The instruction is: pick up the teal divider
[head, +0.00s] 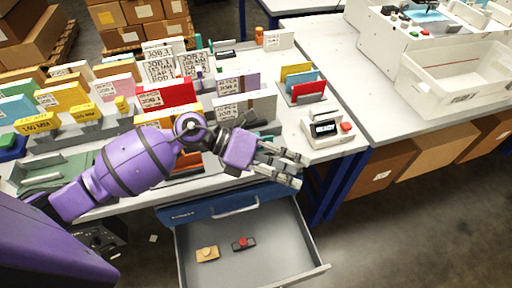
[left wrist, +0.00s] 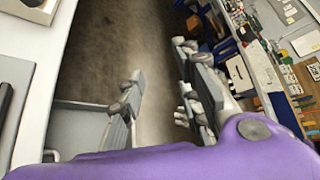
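A light teal card (head: 16,108) stands among the upright cards at the far left of the table in the head view. A small teal edge (head: 266,136) also shows just behind my left gripper, mostly hidden; I cannot tell which of these is the teal divider. My left gripper (head: 296,168) is over the table's front edge, above the back of the open drawer, pointing right. Its fingers are apart and hold nothing; the left wrist view shows the gap between them (left wrist: 165,95). My right gripper is not in view.
An open drawer (head: 290,262) holds a tan block and a red-knobbed piece. A small device with a display (head: 325,128) stands to the right of my left gripper. A rack with yellow, blue and red cards (head: 308,90) is behind it. Several upright cards crowd the table's left.

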